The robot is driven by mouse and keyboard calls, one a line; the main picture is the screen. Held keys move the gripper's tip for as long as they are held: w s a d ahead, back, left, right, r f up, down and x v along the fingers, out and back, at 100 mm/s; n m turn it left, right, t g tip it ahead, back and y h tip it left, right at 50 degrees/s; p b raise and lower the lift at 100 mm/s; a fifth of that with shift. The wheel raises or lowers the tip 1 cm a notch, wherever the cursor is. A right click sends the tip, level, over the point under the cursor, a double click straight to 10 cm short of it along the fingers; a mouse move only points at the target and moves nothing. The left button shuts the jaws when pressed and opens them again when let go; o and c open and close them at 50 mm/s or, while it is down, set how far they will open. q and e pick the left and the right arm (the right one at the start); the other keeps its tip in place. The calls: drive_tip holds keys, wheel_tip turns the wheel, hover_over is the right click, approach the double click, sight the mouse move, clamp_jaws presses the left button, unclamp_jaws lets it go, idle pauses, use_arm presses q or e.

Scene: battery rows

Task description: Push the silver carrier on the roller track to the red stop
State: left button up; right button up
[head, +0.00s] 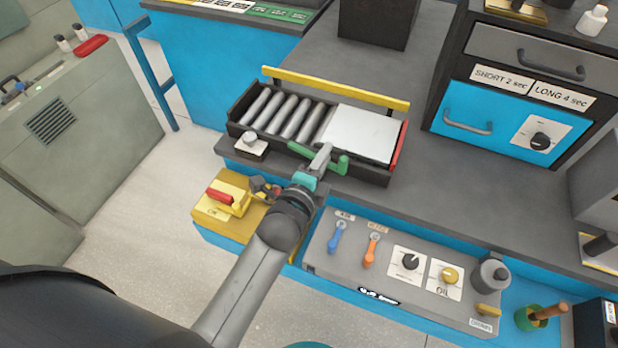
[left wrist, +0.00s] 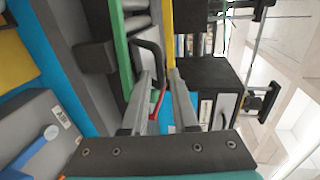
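The silver carrier (head: 362,134) is a flat pale plate at the right end of the roller track (head: 222,144). Its right edge lies right beside the red stop (head: 399,146); I cannot tell whether they touch. Bare grey rollers (head: 285,116) show to its left. My left gripper (head: 321,157) is at the track's front edge, over a green bar (head: 338,165); contact is unclear. In the left wrist view its two fingers (left wrist: 160,78) stand apart with nothing held, and part of the red stop (left wrist: 156,101) shows between them. My right gripper is not in view.
A yellow rail (head: 335,88) runs behind the track. A small post with a pale knob (head: 250,142) stands at its front left. A drawer cabinet (head: 515,115) stands at right.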

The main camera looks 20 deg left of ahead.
use_arm(q)
drive_tip(key=v, duration=0.9)
drive_tip(key=shift+p, duration=0.35)
